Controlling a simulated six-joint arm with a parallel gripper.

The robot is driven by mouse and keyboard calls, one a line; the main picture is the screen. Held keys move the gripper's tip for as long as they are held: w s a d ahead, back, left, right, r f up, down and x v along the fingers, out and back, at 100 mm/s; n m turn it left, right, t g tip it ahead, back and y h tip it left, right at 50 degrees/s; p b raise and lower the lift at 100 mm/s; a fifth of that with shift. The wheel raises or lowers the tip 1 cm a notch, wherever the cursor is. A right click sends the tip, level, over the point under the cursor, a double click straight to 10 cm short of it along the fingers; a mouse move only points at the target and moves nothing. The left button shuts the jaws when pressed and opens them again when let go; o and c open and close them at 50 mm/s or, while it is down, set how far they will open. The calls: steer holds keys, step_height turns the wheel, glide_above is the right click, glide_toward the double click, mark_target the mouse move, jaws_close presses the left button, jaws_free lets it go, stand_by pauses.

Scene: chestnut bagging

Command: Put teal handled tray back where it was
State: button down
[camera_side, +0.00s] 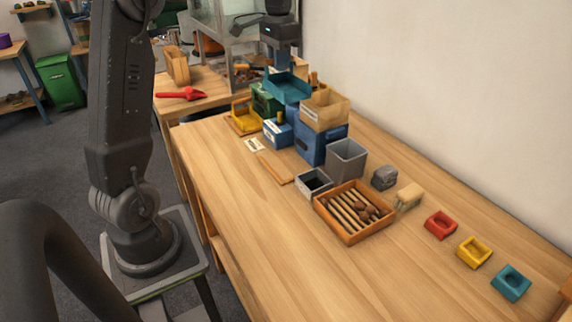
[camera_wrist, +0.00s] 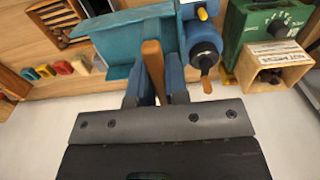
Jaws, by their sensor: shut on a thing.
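The teal handled tray (camera_wrist: 115,50) is in the upper middle of the wrist view, with a brown wooden handle (camera_wrist: 152,62). My gripper (camera_wrist: 157,84) has its blue fingers on both sides of this handle, shut on it. In the side view the teal tray (camera_side: 288,84) hangs below my dark wrist, at the far end of the bench, over or in front of blue and green equipment. I cannot tell whether it touches anything beneath. My fingertips are hard to make out in the side view.
Close to the tray are a cardboard-coloured box (camera_side: 325,110) on a blue unit (camera_side: 312,146), a green box (camera_side: 265,102) and a yellow tray (camera_side: 243,118). A slatted wooden tray (camera_side: 350,232) and a grey bin (camera_side: 345,160) stand nearer. The bench's left front is clear.

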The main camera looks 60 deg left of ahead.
step_height(320, 180, down, 22)
steer(key=shift+f, duration=0.15)
stand_by(0.4)
steer(key=c, duration=1.1)
jaws_free()
steer(key=shift+f, duration=0.1)
